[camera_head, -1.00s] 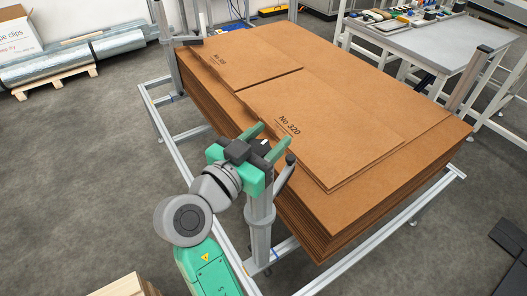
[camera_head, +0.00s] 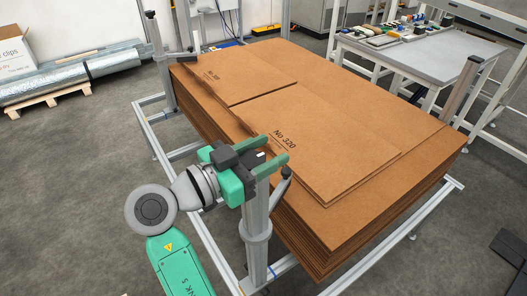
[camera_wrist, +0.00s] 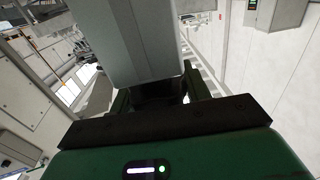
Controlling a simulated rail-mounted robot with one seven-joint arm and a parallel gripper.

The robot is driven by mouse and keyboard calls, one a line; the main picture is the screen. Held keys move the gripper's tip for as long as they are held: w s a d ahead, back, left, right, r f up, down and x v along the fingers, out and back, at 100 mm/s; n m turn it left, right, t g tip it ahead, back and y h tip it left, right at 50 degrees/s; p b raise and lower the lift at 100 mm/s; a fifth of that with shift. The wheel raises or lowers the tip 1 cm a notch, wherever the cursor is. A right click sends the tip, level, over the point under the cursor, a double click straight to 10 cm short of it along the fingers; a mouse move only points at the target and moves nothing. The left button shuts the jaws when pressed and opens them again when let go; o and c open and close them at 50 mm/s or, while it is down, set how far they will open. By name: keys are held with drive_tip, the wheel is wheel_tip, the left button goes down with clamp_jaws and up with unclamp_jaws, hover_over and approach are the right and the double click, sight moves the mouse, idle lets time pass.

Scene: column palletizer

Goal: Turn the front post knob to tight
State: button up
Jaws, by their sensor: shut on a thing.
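The front post (camera_head: 257,215) is a grey upright column with a collar at the near corner of the cardboard stack. My gripper (camera_head: 276,152), green with a dark palm, is at the top of this post, its fingers pointing right over the stack's edge. It is shut on the front post knob, which is mostly hidden between the fingers. A short arm with a dark rounded tip (camera_head: 286,172) juts from the post to the right. In the wrist view a large grey block, apparently the post, stands beyond my gripper (camera_wrist: 160,92), with something dark between the fingers.
The cardboard stack (camera_head: 340,200) fills the framed pallet station, with loose sheets marked No 320 (camera_head: 325,165) on top. Another post with a dark knob (camera_head: 151,14) stands at the back left. A grey worktable (camera_head: 430,60) is behind right.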

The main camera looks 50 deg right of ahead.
drive_tip(key=o, duration=1)
drive_tip(key=p+v, duration=0.1)
drive_tip(key=v, duration=0.6)
drive_tip(key=shift+a+p, duration=0.35)
